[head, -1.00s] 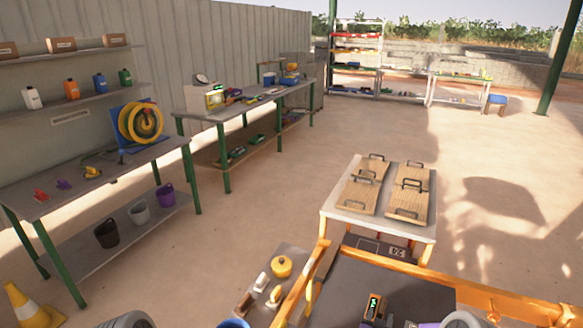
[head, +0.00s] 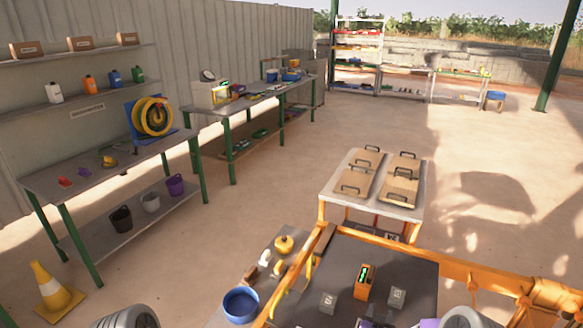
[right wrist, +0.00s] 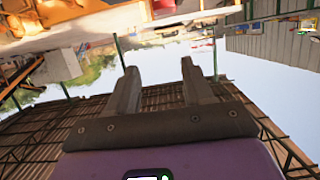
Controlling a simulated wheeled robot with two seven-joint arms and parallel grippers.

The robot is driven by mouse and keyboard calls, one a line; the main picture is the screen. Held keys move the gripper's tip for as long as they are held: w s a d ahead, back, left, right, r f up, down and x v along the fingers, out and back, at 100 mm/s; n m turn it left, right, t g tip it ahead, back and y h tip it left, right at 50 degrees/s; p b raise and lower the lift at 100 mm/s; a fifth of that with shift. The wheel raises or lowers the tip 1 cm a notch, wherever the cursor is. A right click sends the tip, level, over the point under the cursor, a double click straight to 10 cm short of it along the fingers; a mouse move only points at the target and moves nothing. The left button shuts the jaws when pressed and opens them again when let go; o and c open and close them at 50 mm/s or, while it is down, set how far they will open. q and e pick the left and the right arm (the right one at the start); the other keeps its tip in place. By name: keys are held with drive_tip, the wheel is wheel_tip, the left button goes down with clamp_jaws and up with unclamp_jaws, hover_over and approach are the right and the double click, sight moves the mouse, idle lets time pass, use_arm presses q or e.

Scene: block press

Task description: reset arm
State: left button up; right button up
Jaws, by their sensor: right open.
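My right gripper (right wrist: 157,75) shows in the right wrist view with its two grey fingers apart and nothing between them. That view looks past the fingers to the roof and the sky, and the scene appears upside down. In the head view only a little of my right arm shows at the bottom edge, over the dark bed (head: 405,268) of the orange frame. My left gripper is out of view; a grey link of mine shows at the bottom left.
On the dark bed are an orange device (head: 363,281) with a green display and two grey blocks (head: 328,302) (head: 397,297). A white-topped table (head: 333,199) with handled boards stands beyond. A blue bowl (head: 240,305) is at the left; a cone (head: 53,290) stands farther left. Open floor lies right.

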drive_tip(key=s+a+f+n+g+y, duration=0.25)
drive_tip(key=s+a+f+y, duration=0.25)
drive_tip(key=a+f, duration=0.25)
drive_tip(key=s+a+f+g+y, duration=0.2)
drive_tip(key=s+a+f+g, duration=0.1)
drive_tip(key=s, duration=0.5)
drive_tip(key=s+a+f+g+y, duration=0.1)
drive_tip(key=s+a+f+g, duration=0.2)
drive_tip(key=s, duration=0.5)
drive_tip(key=s+a+f+g+y, duration=0.2)
drive_tip(key=s+a+g, duration=0.2)
drive_tip(key=s, duration=0.3)
use_arm(q)
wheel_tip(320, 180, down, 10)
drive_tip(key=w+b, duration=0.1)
drive_tip(key=b, duration=0.9)
use_arm(e)
wheel_tip(320, 180, down, 10)
drive_tip(key=s, duration=0.1)
drive_tip(key=shift+d+r, duration=0.2)
drive_tip(key=shift+r, duration=0.05)
